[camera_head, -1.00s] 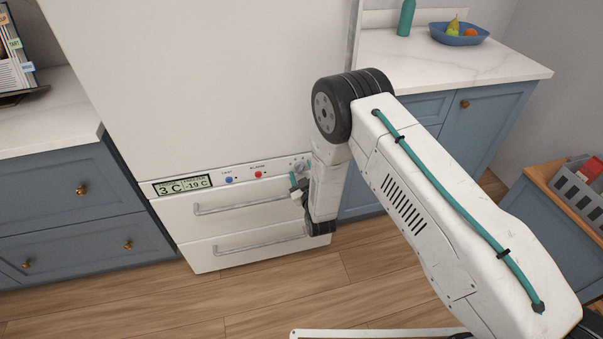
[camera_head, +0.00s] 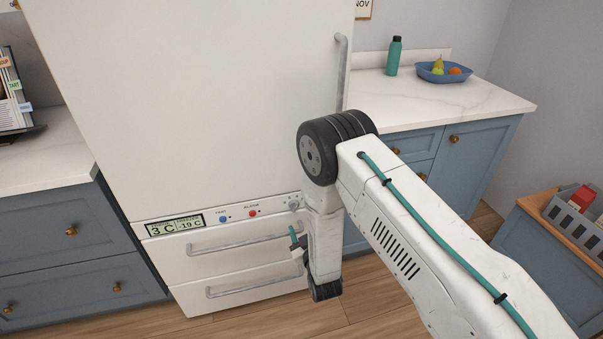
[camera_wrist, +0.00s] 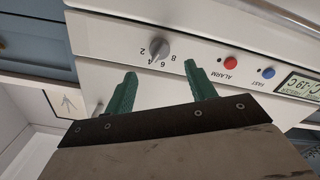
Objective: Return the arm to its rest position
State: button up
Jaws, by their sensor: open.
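My gripper shows in the wrist view (camera_wrist: 160,90) with its two green fingers apart and nothing between them. It is in front of the fridge's control panel, with the grey dial (camera_wrist: 157,48) beyond the fingers. In the head view my gripper (camera_head: 295,240) is partly hidden by my arm, beside the upper drawer and just below the dial (camera_head: 294,205). My white arm reaches in from the lower right and bends down at a black joint. I cannot tell whether a finger touches the fridge.
The white fridge (camera_head: 190,100) has a display (camera_head: 174,226), a blue button (camera_head: 223,218), a red button (camera_head: 253,213) and two drawers with bar handles. Counters stand on both sides. A teal bottle (camera_head: 393,57) and a blue fruit bowl (camera_head: 444,75) are on the right one. Floor shows in front.

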jog(key=s+d+f+m+g+h, duration=0.25)
jog(key=s+f+g, duration=0.35)
jog(key=f+g, duration=0.3)
jog(key=s+d+r+m+g, duration=0.2)
jog(key=s+d+r, duration=0.5)
jog(key=r, duration=1)
jog(key=s+d+r+m+g+h, duration=0.1)
jog(key=s+d+r+m+g, duration=0.1)
jog(key=s+d+r, duration=0.6)
jog(key=s+d+r+m+g+h, duration=0.1)
jog(key=s+d+r, duration=0.7)
jog(key=s+r, duration=0.8)
notch_tip(320, 180, up, 10)
jog(key=shift+s+d+m+g, duration=0.2)
jog(key=shift+s+m+g, duration=0.25)
jog(key=shift+g, duration=0.55)
jog(key=shift+h, duration=0.25)
